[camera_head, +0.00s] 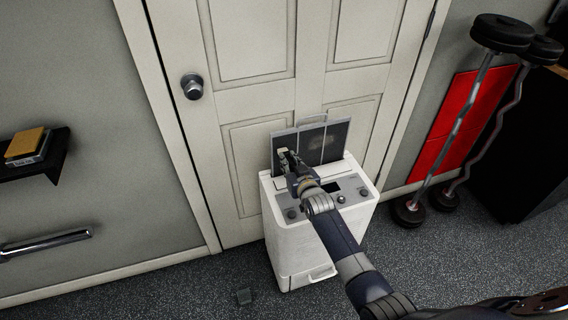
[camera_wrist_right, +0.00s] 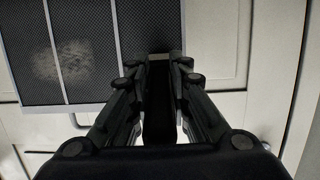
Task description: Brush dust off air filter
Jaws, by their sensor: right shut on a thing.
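The air filter (camera_head: 311,143), a dark mesh panel with pale frame strips, stands upright at the back of the white appliance (camera_head: 315,232). In the right wrist view, the filter (camera_wrist_right: 105,40) fills the upper left, with a pale dust patch (camera_wrist_right: 66,60) on its mesh. My right gripper (camera_head: 284,153) is at the filter's left part, above the appliance's top. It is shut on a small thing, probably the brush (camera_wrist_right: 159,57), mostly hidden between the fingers. I cannot tell whether this touches the mesh. My left gripper is not in view.
A white door (camera_head: 265,95) stands close behind the appliance. Barbells (camera_head: 468,125) and a red panel (camera_head: 450,130) are at right.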

